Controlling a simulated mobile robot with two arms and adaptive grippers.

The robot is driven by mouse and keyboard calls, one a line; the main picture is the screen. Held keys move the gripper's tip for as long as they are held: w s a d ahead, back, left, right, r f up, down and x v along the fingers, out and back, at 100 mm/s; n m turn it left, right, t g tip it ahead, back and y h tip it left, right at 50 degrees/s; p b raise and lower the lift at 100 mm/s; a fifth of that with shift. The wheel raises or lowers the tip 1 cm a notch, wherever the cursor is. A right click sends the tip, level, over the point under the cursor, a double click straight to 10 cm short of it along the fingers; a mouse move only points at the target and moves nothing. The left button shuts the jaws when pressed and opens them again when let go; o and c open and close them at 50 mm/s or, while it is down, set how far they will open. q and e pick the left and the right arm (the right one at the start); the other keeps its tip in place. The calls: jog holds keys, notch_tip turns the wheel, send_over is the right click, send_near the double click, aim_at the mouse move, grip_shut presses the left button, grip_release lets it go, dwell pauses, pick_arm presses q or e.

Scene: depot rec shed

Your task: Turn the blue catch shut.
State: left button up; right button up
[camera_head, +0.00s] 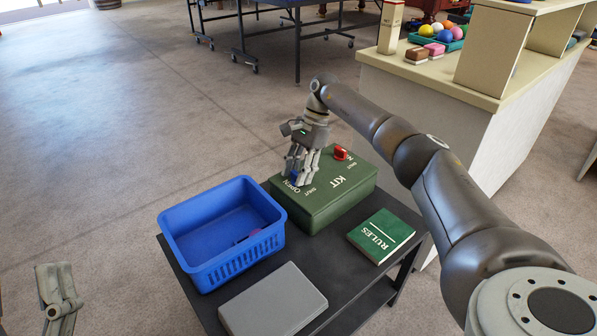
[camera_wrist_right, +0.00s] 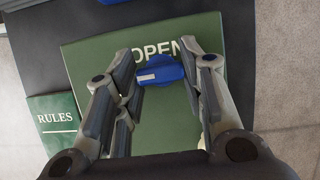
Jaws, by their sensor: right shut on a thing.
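The green KIT box (camera_head: 343,196) sits at the back of a dark table. The blue catch (camera_wrist_right: 160,71) is a knob with a white mark on its lid; in the wrist view the mark points left and the word OPEN shows just above it. In the head view the catch (camera_head: 293,176) is mostly hidden by my right gripper (camera_head: 301,181), near the words OPEN and SHUT. My right gripper comes from above and is shut on the blue catch. My left gripper (camera_head: 57,300) is at the lower left, away from the table; its fingers are unclear.
A red catch (camera_head: 340,152) is at the box lid's far edge. A blue basket (camera_head: 222,269) stands left of the box, a grey flat case (camera_head: 273,302) in front, and a green RULES book (camera_head: 381,236) at right. A counter (camera_head: 440,95) stands behind my right arm.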

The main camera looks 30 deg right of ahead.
jog(key=o, duration=1)
jog(key=shift+r, duration=0.1)
jog(key=v, duration=1.1)
jog(key=shift+d+r, duration=0.1)
jog(key=shift+r, duration=0.3)
